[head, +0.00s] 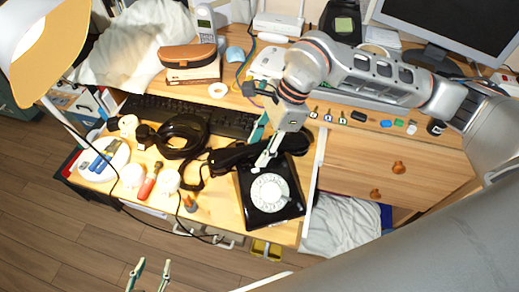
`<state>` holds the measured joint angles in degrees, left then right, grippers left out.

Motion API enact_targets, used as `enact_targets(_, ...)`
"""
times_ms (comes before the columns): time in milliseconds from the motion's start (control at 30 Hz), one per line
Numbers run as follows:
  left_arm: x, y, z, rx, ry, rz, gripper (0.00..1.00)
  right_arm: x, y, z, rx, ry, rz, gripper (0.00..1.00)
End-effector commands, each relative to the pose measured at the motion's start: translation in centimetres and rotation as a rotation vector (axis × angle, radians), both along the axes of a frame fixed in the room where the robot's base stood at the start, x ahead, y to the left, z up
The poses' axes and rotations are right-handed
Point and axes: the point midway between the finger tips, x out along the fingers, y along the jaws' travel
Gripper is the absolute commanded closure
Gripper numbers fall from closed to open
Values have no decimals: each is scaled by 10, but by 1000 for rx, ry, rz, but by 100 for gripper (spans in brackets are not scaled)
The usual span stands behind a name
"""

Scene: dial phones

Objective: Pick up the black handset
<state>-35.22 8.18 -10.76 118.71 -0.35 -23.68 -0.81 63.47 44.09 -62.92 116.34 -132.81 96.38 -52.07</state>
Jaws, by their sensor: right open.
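The black dial phone (287,209) with a white rotary dial sits near the front edge of the wooden desk. The black handset (230,156) lies across the phone's back end, reaching out to the left and right of it. My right gripper (264,147) comes down from above over the handset's middle. Its fingers are apart, one on the far side and one toward the dial. It partly covers the handset; I cannot tell if the fingers touch it. My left gripper (151,273) is open and empty below the desk's front edge, over the floor.
Black headphones (183,136) lie left of the handset, before a dark keyboard (150,106). A plate (104,159) with blue items, a red-handled tool (150,182) and white cups crowd the left. A lamp (38,45) overhangs the upper left. Drawers (399,168) stand to the right.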

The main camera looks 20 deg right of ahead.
Motion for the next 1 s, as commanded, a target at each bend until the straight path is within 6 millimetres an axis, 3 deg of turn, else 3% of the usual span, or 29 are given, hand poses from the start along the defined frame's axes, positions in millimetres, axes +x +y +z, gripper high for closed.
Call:
enact_targets(167, 2, 0, 2, 1, -5, 0, 60, 0, 0, 1, 0, -2, -1, 58)
enact_targets(333, 2, 0, 2, 0, -5, 0, 60, 0, 0, 1, 0, -1, 0, 100)
enact_targets(767, 3, 0, 3, 0, -7, 0, 60, 1, 0, 5, 1, -3, 0, 100)
enact_targets(1000, 6, 0, 10, -2, -15, 0, 60, 2, 0, 34, 1, -8, 0, 100)
